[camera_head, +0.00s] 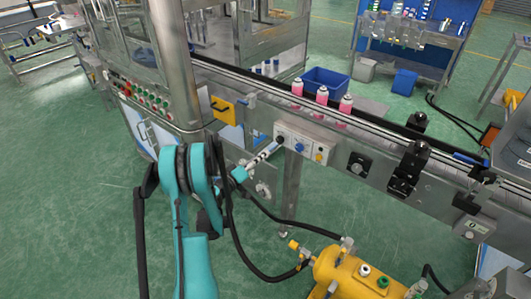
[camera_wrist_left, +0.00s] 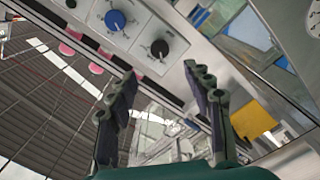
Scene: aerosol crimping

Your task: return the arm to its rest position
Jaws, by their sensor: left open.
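My left arm (camera_head: 192,235) is teal and black and reaches from the bottom of the head view toward the conveyor. My left gripper (camera_head: 268,150) is just in front of the left end of a pale control box on the conveyor's side. In the left wrist view its two dark fingers (camera_wrist_left: 165,95) are spread apart with nothing held between them. The control box (camera_head: 309,154) carries a blue knob (camera_head: 299,147) and a yellow knob (camera_head: 319,156). In the left wrist view the blue knob (camera_wrist_left: 115,20) and a black knob (camera_wrist_left: 159,48) lie beyond the fingers. My right gripper is not in view.
Pink cans with white tops (camera_head: 322,96) stand on the conveyor (camera_head: 375,140). A yellow tank (camera_head: 350,272) with hoses stands at the lower right. A yellow plate (camera_head: 222,109) is left of the control box. Green floor (camera_head: 75,210) is clear on the left.

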